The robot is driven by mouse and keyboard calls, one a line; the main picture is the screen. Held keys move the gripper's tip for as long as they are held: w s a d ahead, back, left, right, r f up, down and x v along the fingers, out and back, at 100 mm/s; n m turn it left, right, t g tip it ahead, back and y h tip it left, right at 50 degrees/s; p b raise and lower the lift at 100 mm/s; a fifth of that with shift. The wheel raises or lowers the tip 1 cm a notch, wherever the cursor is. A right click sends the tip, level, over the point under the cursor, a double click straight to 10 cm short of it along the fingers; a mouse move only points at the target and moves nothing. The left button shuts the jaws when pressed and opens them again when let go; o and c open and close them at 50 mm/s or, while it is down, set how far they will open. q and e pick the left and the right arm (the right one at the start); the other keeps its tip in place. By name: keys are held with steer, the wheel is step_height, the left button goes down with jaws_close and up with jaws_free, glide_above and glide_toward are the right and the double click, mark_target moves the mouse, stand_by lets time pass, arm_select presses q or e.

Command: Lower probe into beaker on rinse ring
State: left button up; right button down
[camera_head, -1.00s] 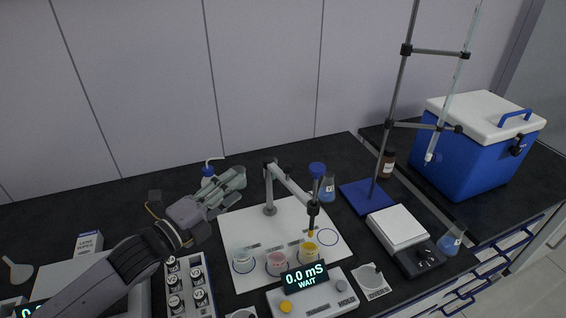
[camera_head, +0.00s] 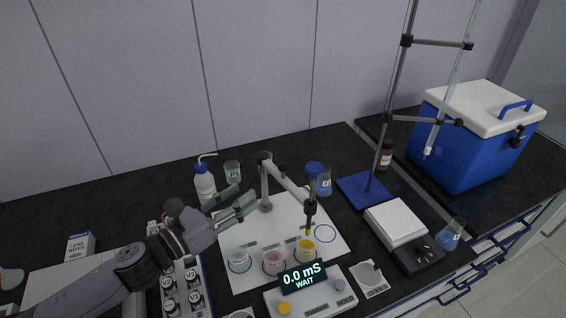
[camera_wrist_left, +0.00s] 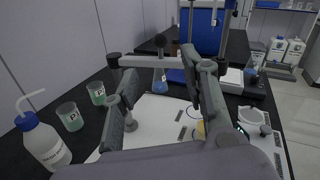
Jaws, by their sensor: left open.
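The probe (camera_head: 309,214) is a dark rod in a holder at the end of a jointed grey stand arm (camera_head: 287,182). It hangs upright with its tip just above or at the beaker of yellow liquid (camera_head: 306,251); I cannot tell whether it is inside. A beaker of pale liquid (camera_head: 239,262) and a beaker of pink liquid (camera_head: 273,263) stand to its left on the white mat (camera_head: 240,288). An empty blue ring (camera_head: 325,233) is printed at the right; the ring labels are unreadable. My left gripper (camera_head: 247,201) is open and empty, left of the stand's post.
A wash bottle (camera_head: 204,186) and a greenish beaker (camera_head: 232,171) stand behind my left gripper. A meter reading 0.0 mS, WAIT (camera_head: 303,278) is in front. A blue-based stand (camera_head: 364,191), balance (camera_head: 396,224) and cooler (camera_head: 462,150) are at right. A vial rack (camera_head: 181,296) is at front left.

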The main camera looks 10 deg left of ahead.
mark_target(279, 169)
arm_select(q)
steer(key=p+x, duration=0.4)
steer(key=x, duration=0.9)
steer(key=shift+r+p, duration=0.1)
steer(key=shift+p, duration=0.25)
steer(key=shift+w+d, duration=0.25)
steer(key=shift+w, duration=0.25)
steer(key=shift+c, duration=0.5)
jaws_close()
